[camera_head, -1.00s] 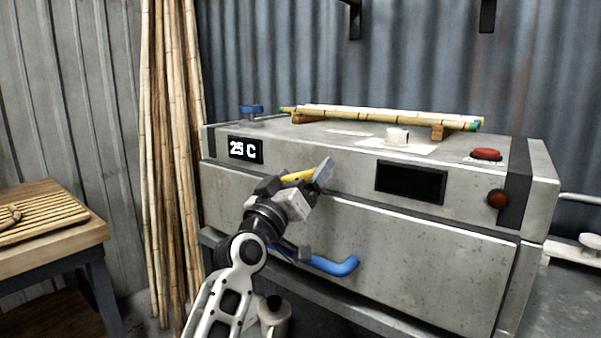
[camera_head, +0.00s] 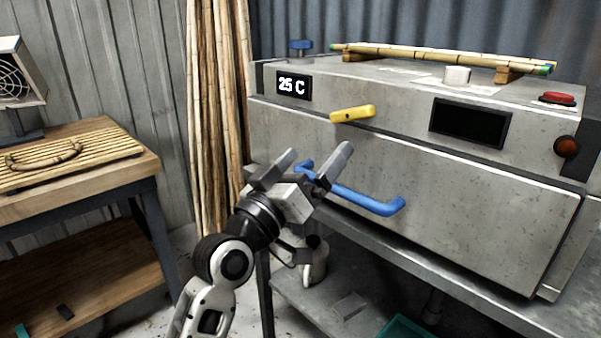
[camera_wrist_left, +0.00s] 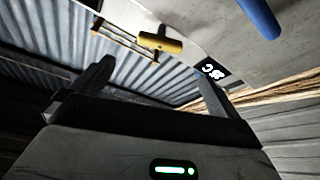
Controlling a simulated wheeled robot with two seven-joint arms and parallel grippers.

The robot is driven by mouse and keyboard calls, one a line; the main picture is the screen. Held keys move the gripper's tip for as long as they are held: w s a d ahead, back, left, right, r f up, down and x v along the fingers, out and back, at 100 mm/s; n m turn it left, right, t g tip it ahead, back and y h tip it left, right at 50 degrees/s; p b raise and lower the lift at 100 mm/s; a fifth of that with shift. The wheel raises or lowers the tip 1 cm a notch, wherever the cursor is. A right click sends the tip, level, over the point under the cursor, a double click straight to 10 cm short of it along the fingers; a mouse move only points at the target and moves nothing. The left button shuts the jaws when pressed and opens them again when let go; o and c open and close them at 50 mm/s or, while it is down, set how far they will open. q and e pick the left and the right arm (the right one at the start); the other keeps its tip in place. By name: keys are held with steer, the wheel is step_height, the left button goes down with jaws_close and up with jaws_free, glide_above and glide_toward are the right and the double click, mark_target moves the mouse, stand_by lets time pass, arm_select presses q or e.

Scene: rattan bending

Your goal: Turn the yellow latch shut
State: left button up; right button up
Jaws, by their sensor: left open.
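The yellow latch (camera_head: 352,113) is on the upper front of the grey steam box (camera_head: 400,170), right of and a little below the temperature display. It lies nearly horizontal, its right end slightly higher in the head view. It also shows in the left wrist view (camera_wrist_left: 160,42), beyond the fingers. My left gripper (camera_head: 316,162) is open and empty, below the latch and apart from it, with its fingers in front of the blue handle (camera_head: 365,197). The blue handle also shows in the left wrist view (camera_wrist_left: 260,15). My right gripper is in neither view.
Bamboo poles (camera_head: 440,59) lie on blocks on the box top, near a red button (camera_head: 557,98). Tall canes (camera_head: 218,120) lean on the wall. A wooden table (camera_head: 140,165) with a slatted board stands at left.

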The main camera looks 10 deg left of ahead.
arm_select(q)
steer(key=shift+v, duration=1.25)
